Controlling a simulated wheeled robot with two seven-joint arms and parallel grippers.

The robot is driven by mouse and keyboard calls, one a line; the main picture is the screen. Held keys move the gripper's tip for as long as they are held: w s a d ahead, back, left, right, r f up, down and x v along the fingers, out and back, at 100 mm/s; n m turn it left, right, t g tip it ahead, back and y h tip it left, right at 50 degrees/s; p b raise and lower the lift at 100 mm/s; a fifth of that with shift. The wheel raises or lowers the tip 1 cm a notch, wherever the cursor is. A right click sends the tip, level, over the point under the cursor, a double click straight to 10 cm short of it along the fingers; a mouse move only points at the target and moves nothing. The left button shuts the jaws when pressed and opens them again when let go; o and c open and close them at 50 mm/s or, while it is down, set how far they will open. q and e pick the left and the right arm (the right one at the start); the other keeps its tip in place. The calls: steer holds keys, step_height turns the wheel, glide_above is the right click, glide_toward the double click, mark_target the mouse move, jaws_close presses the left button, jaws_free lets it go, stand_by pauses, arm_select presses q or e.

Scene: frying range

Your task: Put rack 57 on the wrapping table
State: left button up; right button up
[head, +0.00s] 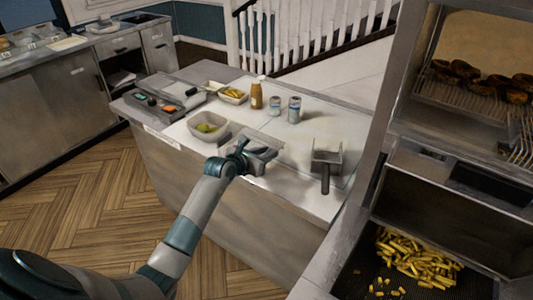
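No number 57 is readable on anything in view, so I cannot tell which thing is rack 57. A pale-topped table (290,188), possibly the wrapping table, stands in the middle of the head view. My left gripper (243,150) is over its front edge, beside a small grey metal holder (262,158). The fingers are small and partly overlap the holder, so their opening and any grip are unclear. A grey metal piece with a dark handle (326,168) is on the table to the right. My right gripper is out of view.
On the table are a pale tub (208,134), a tub of yellow food (233,97), a sauce bottle (257,95), two cans (294,109) and a dark device (150,100). A fries bin (350,280) and tall cabinet stand right. Wooden floor is clear at left.

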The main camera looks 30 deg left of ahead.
arm_select(q)
steer(key=shift+r, duration=0.1)
steer(key=b+v, duration=0.3)
steer(key=v, duration=0.9)
stand_by(0.9)
